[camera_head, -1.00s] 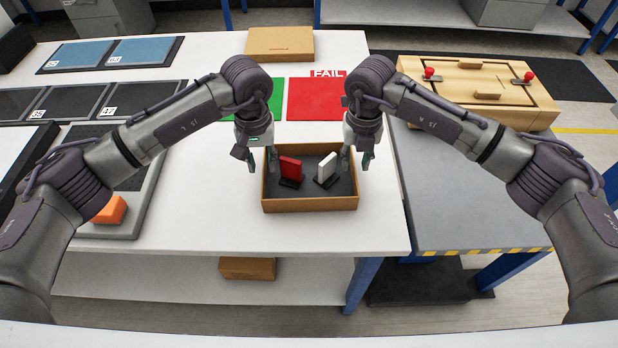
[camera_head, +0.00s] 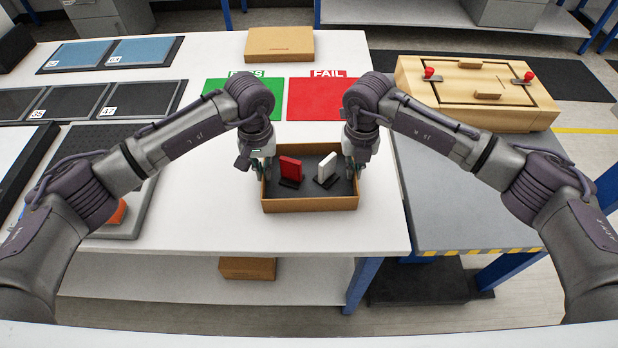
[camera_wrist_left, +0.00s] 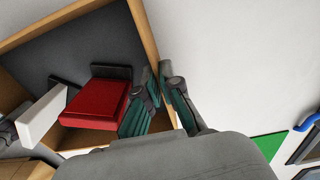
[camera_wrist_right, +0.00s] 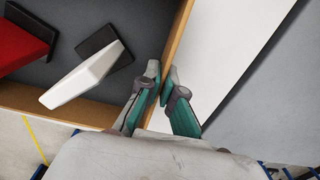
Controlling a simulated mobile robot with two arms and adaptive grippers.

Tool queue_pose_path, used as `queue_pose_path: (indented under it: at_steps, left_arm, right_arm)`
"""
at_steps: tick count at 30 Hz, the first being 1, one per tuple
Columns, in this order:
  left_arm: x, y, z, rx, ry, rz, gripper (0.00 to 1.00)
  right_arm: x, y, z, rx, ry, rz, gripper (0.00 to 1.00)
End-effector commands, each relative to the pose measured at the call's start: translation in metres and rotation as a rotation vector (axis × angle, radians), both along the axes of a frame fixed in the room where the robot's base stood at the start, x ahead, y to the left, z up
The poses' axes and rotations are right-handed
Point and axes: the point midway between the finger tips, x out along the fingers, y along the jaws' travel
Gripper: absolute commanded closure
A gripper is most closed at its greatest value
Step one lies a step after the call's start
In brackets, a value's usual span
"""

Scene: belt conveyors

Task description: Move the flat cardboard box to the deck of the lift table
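The flat cardboard box (camera_head: 310,205) is a shallow open tray with a dark floor, near the front edge of the white table. It holds a red piece (camera_head: 290,169) and a white piece (camera_head: 327,166), each with a dark base. My left gripper (camera_head: 257,168) straddles the box's left wall (camera_wrist_left: 146,35), with one finger inside and one outside, closed on it. My right gripper (camera_head: 349,166) straddles the right wall (camera_wrist_right: 180,35) the same way, fingertips against it. The box rests level on the table. The lift table's grey deck (camera_head: 460,200) is to the right.
A wooden case with red knobs (camera_head: 480,90) takes up the rear of the deck; its front part is clear. Green (camera_head: 240,95) and red (camera_head: 315,98) mats lie behind the box. A closed cardboard box (camera_head: 280,43) sits farther back. Dark trays (camera_head: 140,98) are at left.

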Motion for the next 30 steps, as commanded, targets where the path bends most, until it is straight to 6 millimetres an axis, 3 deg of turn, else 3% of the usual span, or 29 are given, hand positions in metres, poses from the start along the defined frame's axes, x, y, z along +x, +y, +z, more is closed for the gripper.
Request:
queue_pose_path:
  at_steps: [11, 24, 30]
  left_arm:
    - [0.0, 0.0, 0.004, -0.001, -0.001, 0.0, 1.0]
    - [0.0, 0.0, 0.045, -0.001, -0.001, 0.0, 1.0]
    - [0.0, 0.0, 0.052, -0.001, 0.0, 0.0, 1.0]
  right_arm:
    - [0.0, 0.0, 0.003, 0.001, -0.001, 0.0, 1.0]
    - [0.0, 0.0, 0.045, 0.001, -0.001, 0.0, 1.0]
    - [0.0, 0.0, 0.052, 0.0, 0.0, 0.0, 1.0]
